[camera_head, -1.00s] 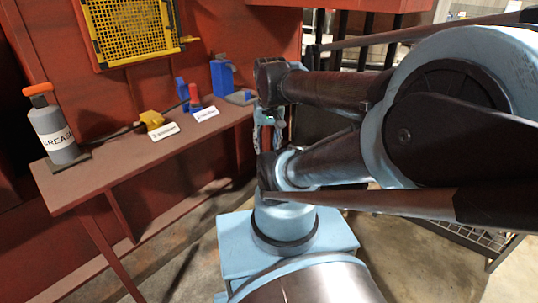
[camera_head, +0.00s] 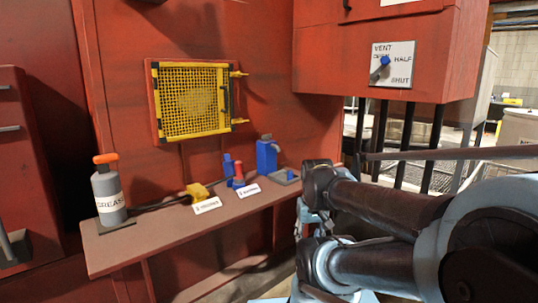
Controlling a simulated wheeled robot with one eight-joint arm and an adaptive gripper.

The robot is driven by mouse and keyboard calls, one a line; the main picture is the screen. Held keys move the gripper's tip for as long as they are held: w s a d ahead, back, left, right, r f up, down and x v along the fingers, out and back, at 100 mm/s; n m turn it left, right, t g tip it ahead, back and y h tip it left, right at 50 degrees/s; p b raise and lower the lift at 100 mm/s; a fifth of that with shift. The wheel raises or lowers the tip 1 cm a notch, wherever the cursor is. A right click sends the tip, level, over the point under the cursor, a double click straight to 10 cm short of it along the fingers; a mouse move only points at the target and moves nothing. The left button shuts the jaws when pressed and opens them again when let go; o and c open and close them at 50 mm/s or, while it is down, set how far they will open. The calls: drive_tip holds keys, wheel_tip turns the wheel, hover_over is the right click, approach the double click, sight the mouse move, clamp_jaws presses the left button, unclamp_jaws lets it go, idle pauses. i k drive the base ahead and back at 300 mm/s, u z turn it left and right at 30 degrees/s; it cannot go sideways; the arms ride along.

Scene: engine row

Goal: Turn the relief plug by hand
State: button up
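I cannot tell for sure which part is the relief plug. On the bench (camera_head: 160,238) stand a yellow fitting (camera_head: 197,192), a red-topped plug-like piece (camera_head: 238,174) with a blue part behind it, and a grey plate with a small blue knob (camera_head: 290,175). White labels lie in front of the first two; their print is too small to read. My gripper (camera_head: 311,218) is partly in view at the bench's right end, mostly hidden by my arm. Its fingers do not show clearly. I see nothing held.
A grease bottle (camera_head: 109,196) with an orange top stands at the bench's left end. A blue can (camera_head: 267,156) stands near the wall. A yellow mesh panel (camera_head: 190,100) hangs above. A vent selector plate (camera_head: 393,64) with a blue knob is on the upper right cabinet.

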sight(266, 137)
drive_tip(key=k, duration=1.3)
drive_tip(key=z, duration=0.5)
drive_tip(key=i, duration=1.9)
drive_tip(key=u, duration=0.55)
